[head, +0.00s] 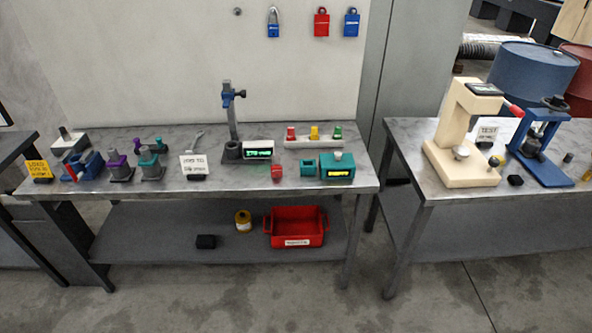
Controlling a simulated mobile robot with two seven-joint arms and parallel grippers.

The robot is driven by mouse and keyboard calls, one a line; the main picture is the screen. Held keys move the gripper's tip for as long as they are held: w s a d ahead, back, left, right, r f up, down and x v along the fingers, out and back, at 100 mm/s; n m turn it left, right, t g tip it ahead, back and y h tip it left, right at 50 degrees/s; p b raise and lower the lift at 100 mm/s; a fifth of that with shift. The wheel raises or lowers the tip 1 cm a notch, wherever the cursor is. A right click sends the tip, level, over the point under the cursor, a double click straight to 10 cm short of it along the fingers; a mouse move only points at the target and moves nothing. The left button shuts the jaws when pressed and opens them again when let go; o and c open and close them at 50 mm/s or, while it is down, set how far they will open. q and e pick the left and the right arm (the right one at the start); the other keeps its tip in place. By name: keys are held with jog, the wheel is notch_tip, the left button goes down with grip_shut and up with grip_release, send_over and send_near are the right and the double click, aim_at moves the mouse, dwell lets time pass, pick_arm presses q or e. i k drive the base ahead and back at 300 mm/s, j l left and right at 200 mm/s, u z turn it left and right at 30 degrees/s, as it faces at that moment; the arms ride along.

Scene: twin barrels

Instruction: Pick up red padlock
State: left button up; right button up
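A red padlock (321,24) hangs high on the pale wall panel behind the middle table, near the top of the head view. A padlock with a blue lower part and a large grey shackle (273,24) hangs to its left. A blue padlock (351,24) hangs close on its right. A small red object (277,172) stands on the table beside a teal device; it is too small to tell what it is. Neither of my grippers is in view.
The middle metal table (240,187) carries a clamp stand (232,110), displays, small fixtures and signs. A red bin (295,227) sits on its lower shelf. A right table (425,190) holds a cream press (460,135) and a blue press. Floor in front is clear.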

aim_at(276, 170)
jog(key=i+j+z, duration=0.1)
jog(key=z, duration=0.25)
jog(key=j+z, duration=0.55)
jog(key=z, duration=0.2)
jog(key=j+z, duration=0.4)
jog(key=j, duration=0.65)
